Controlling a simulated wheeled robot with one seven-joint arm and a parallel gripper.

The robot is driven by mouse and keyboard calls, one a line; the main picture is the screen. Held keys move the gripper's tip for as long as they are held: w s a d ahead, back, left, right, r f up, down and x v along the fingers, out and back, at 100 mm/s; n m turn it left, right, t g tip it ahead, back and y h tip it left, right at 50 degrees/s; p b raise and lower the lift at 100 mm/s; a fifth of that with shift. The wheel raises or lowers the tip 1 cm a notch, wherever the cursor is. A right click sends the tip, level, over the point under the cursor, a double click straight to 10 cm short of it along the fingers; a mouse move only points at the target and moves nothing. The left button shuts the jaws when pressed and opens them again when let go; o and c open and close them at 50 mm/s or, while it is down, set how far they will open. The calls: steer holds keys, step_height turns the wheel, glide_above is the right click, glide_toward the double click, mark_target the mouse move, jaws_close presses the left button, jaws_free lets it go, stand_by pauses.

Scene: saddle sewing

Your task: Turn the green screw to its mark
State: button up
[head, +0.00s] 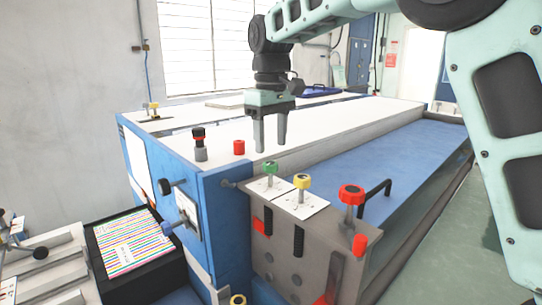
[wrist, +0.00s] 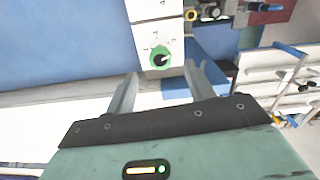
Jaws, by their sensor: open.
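The green screw (head: 269,168) stands upright at the left end of a metal bracket, over a white marked card (head: 262,187). In the wrist view the green screw (wrist: 160,57) shows from above as a green ring with a dark pointer, on the white card (wrist: 150,33). Its mark is too small to read. My gripper (head: 270,148) is open and points down above and behind the screw, apart from it. In the wrist view my gripper's fingertips (wrist: 161,70) are spread, with the screw just beyond them and roughly centred. Nothing is between the fingers.
A yellow screw (head: 302,182) and a larger red screw (head: 351,195) stand on the same bracket (head: 330,218), right of the green one. A red cap (head: 239,147) and a black-and-red knob (head: 199,140) stand on the white table. A black handle (head: 375,197) rises behind the red screw.

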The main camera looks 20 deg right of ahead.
mark_target(271, 163)
steer(key=shift+f+p, duration=0.3)
steer(key=shift+f, duration=2.15)
steer(key=c, duration=1)
